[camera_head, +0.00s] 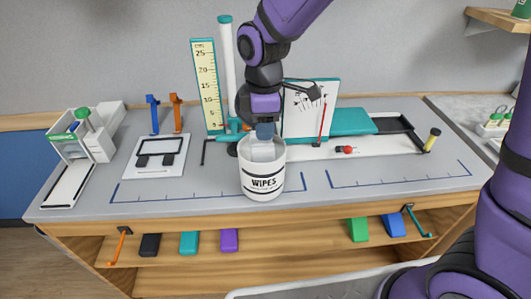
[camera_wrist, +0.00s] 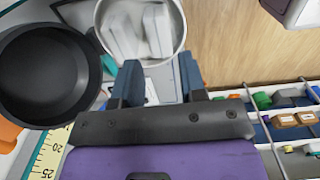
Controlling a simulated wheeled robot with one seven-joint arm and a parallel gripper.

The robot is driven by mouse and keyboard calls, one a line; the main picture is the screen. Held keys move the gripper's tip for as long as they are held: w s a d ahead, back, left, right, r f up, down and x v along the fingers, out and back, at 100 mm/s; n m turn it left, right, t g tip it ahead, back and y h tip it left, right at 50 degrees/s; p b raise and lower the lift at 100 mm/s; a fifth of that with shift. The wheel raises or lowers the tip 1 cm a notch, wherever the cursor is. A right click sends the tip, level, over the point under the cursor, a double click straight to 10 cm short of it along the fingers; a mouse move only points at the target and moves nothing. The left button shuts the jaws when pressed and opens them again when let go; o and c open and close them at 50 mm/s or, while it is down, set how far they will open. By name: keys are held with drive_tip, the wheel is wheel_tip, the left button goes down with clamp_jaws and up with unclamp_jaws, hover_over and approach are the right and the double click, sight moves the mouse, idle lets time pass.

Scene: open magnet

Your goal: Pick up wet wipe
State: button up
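A white round tub labelled WIPES (camera_head: 263,183) stands on the grey tabletop near its front edge. White wet wipes (camera_head: 262,150) show in its open top. In the wrist view the tub's rim (camera_wrist: 185,32) is at the top, with folded white wipes (camera_wrist: 140,32) inside. My gripper (camera_head: 265,132) points down over the tub's mouth in the head view. In the wrist view its two dark blue fingers (camera_wrist: 160,78) are apart with nothing between them. In the head view the fingertips are small, and I cannot tell whether they touch the wipes.
Behind the tub stand a yellow ruler board (camera_head: 207,85), a white tube (camera_head: 227,70) and a dial panel (camera_head: 312,108). A black round dish (camera_wrist: 42,75) lies beside the tub in the wrist view. Coloured blocks (camera_head: 189,243) sit on the shelf below. The front right tabletop is clear.

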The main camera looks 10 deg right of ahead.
sight(263, 146)
drive_tip(key=shift+w+a+f, duration=0.1)
drive_tip(key=shift+f, duration=3.75)
drive_tip(key=shift+c, duration=0.4)
drive_tip(key=c, duration=0.5)
